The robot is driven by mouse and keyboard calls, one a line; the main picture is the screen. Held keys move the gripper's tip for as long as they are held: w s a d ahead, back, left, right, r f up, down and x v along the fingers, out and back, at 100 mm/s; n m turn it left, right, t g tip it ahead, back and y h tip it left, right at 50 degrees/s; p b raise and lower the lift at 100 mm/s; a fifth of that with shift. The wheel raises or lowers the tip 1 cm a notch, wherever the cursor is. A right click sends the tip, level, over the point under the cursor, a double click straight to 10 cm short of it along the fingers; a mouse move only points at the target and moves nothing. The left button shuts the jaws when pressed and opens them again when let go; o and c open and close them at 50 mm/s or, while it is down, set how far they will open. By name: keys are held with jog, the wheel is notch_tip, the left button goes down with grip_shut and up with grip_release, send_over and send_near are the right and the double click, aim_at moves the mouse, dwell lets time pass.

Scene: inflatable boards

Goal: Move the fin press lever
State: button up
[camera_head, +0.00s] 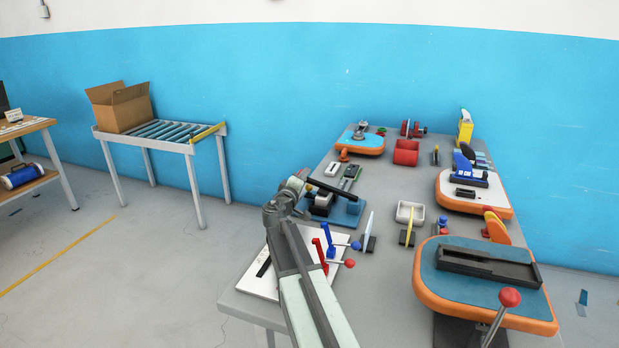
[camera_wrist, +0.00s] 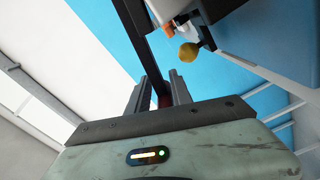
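A press with a blue base (camera_head: 346,213) stands near the left edge of the grey table. A long black lever bar (camera_head: 330,189) reaches from it towards my gripper (camera_head: 297,186); I take this bar to be the fin press lever. In the wrist view the dark bar (camera_wrist: 140,35) runs down between the two fingers of my gripper (camera_wrist: 158,88). The fingers are apart, one on each side of the bar. Whether they press on it cannot be told. A yellow ball knob (camera_wrist: 188,52) shows beside the bar.
Small red and blue levers (camera_head: 328,240) stand on a white board (camera_head: 291,280) beside my arm. A blue-topped orange board (camera_head: 471,288) with a red-knobbed lever (camera_head: 510,298) is at the front right. A roller table (camera_head: 155,135) with a cardboard box (camera_head: 120,107) stands left across open floor.

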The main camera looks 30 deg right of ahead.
dwell(0.3)
jog(key=v, duration=0.8)
jog(key=s+a+r+m+g+y+p, duration=0.1)
jog(key=s+a+r+g+y+p, duration=0.1)
jog(key=s+a+g+y+p, duration=0.2)
jog(key=s+a+r+m+g+y+p, duration=0.1)
jog(key=s+a+r+g+y+p, duration=0.2)
jog(key=s+a+p, duration=0.8)
jog(key=s+a+r+m+g+y+p, duration=0.1)
jog(key=s+a+r+g+y+p, duration=0.2)
jog(key=a+p, duration=0.9)
jog(key=s+g+y+p, duration=0.1)
jog(key=s+y+p, duration=0.2)
jog(key=s+p, duration=0.1)
jog(key=shift+s+r+m+g+y+p, duration=0.2)
jog(key=shift+m+g+y+p, duration=0.15)
jog(key=shift+p, duration=0.2)
